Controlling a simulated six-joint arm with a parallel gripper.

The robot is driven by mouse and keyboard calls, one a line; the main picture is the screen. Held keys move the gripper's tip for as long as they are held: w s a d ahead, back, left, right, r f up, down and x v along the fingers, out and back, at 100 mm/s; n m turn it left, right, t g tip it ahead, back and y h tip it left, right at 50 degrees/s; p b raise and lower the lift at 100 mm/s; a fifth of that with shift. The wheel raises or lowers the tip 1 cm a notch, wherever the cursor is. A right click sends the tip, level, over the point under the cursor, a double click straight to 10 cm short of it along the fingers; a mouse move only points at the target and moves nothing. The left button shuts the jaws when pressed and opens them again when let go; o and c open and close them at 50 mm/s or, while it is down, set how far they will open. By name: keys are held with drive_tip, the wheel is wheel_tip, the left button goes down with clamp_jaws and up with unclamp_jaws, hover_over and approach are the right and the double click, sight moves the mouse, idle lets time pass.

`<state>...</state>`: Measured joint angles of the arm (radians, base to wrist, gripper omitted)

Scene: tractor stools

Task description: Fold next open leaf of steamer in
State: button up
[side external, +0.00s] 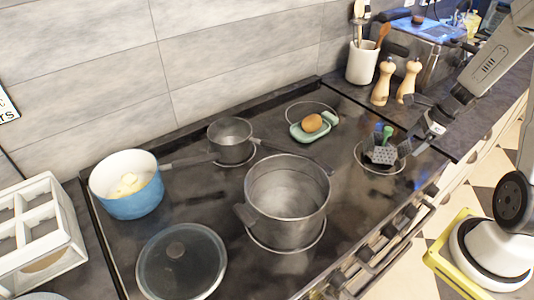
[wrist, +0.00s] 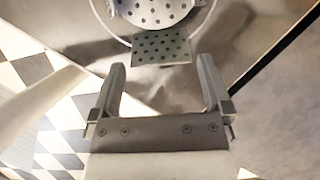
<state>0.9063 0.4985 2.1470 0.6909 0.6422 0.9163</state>
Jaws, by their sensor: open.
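One perforated leaf (wrist: 161,49) sticks out flat towards my gripper. Other leaves are hard to make out. My gripper (wrist: 163,64) is open and empty, with its fingertips just short of this leaf, one on each side. In the side view my gripper (side external: 418,117) hangs just right of the steamer.
A large steel pot (side external: 288,196), a small saucepan (side external: 231,140), a blue pot (side external: 130,184) and a glass lid (side external: 181,262) occupy the hob. A green dish (side external: 300,132) with a brown egg-like item stands near the steamer. Two pepper mills (side external: 383,82) stand behind.

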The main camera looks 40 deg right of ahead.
sight(402, 151)
drive_tip(key=shift+x, duration=1.25)
drive_tip(key=shift+c, duration=0.2)
drive_tip(key=c, duration=0.9)
drive_tip(key=shift+w+a+r+g+h, duration=0.15)
drive_tip(key=shift+w+a+g+h, duration=0.05)
drive_tip(key=shift+g+h, duration=0.35)
drive_tip(key=shift+w+a+r+g+h, duration=0.1)
drive_tip(key=shift+w+g+h, duration=0.05)
drive_tip(key=shift+g+h, duration=0.25)
drive_tip(key=shift+w+a+r+g+h, duration=0.1)
drive_tip(key=shift+w+a+g+h, duration=0.05)
drive_tip(key=shift+g+h, duration=0.35)
drive_tip(key=shift+w+a+g+h, duration=0.2)
drive_tip(key=shift+g+h, duration=0.15)
drive_tip(key=shift+g, duration=0.2)
